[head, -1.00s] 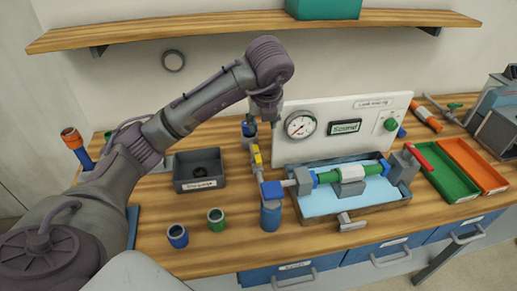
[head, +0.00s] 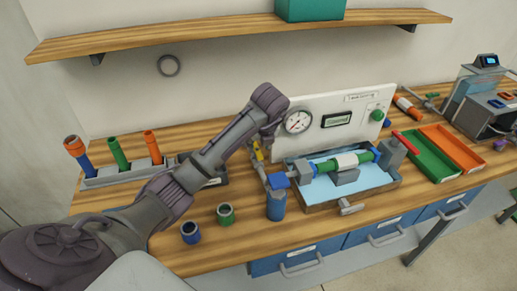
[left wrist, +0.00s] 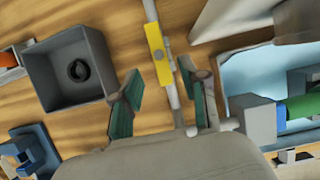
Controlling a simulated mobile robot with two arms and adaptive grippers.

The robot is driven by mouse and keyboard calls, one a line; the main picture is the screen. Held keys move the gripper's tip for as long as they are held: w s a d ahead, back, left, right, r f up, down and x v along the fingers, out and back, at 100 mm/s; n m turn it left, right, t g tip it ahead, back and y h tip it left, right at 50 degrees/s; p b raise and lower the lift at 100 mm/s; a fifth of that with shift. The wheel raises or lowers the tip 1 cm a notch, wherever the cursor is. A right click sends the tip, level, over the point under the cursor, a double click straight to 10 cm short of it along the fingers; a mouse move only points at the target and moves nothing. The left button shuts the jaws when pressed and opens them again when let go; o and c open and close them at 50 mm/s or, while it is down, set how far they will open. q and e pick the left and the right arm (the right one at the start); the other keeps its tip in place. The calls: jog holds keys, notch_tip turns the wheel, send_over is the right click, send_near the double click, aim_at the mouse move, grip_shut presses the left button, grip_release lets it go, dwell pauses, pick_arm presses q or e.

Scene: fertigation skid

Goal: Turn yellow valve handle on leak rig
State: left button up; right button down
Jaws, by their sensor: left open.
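The yellow valve handle (head: 258,151) sits on the pipe at the left end of the leak rig (head: 350,110). In the left wrist view, the yellow handle (left wrist: 157,50) lies along a pale pipe, just ahead of the fingertips. My left gripper (left wrist: 160,80) is open, with one green-padded finger on each side of the pipe. I cannot tell if either finger touches it. In the head view, my forearm and wrist hide most of the left gripper. My right gripper is not in view.
A blue-lined tray (head: 310,208) holds the rig's green and white pipe. A dark bin (left wrist: 47,90) lies left of the fingers. Green (head: 425,160) and orange (head: 458,150) trays lie right.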

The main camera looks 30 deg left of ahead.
aim_at(258, 151)
pick_arm(q)
jog(key=shift+x, duration=1.1)
jog(key=shift+w+f, duration=0.1)
jog(key=shift+f, duration=0.35)
jog(key=shift+c, duration=0.2)
grip_shut()
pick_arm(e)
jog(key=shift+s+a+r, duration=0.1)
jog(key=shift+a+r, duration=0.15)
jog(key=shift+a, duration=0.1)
